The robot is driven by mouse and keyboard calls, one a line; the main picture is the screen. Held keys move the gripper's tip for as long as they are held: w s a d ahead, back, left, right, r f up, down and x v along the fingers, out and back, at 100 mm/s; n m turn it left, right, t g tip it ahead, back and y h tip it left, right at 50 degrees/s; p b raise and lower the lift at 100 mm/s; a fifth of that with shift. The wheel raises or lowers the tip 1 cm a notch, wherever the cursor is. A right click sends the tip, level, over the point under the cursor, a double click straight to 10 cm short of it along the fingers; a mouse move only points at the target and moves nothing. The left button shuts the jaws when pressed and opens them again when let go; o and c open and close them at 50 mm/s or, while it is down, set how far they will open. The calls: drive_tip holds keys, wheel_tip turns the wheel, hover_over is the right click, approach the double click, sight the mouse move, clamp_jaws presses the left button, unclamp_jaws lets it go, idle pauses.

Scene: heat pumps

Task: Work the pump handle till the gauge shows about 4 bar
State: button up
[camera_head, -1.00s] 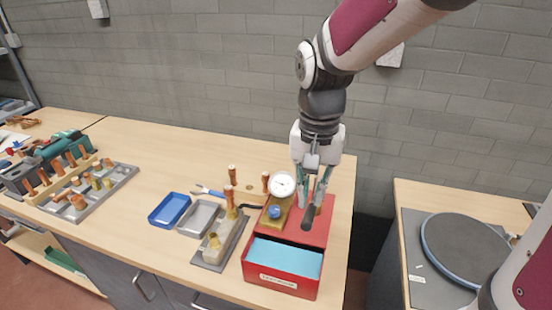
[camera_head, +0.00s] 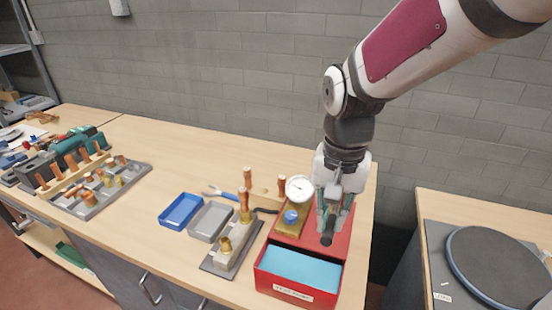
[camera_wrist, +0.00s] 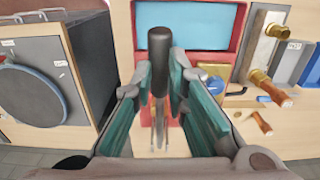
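The red pump (camera_head: 340,240) stands at the bench's front right, with an open box front holding a light-blue panel (camera_head: 300,268). Its round white gauge (camera_head: 299,189) faces me beside a blue knob (camera_head: 290,217); the needle is too small to read. The pump handle has a black grip (camera_head: 327,238), tilted toward the front. My gripper (camera_head: 333,208) comes from above, its teal fingers on both sides of the handle. In the wrist view the black grip (camera_wrist: 160,62) sits between the fingers, which appear closed on it. The contact itself is partly hidden.
Left of the pump are a grey plate with copper and brass fittings (camera_head: 225,246), a grey tray (camera_head: 210,221) and a blue tray (camera_head: 181,211). A separate bench with a round dark disc (camera_head: 495,265) stands right, across a gap.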

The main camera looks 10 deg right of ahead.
drive_tip(key=shift+f, duration=0.5)
drive_tip(key=shift+f+b, duration=0.55)
drive_tip(key=shift+f, duration=0.35)
idle(0.6)
wheel_tip(320, 180, up, 6)
drive_tip(key=p, duration=0.4)
drive_tip(key=shift+s+r, duration=0.1)
drive_tip(key=shift+r+p, duration=0.6)
drive_tip(key=shift+r, duration=0.1)
idle(0.8)
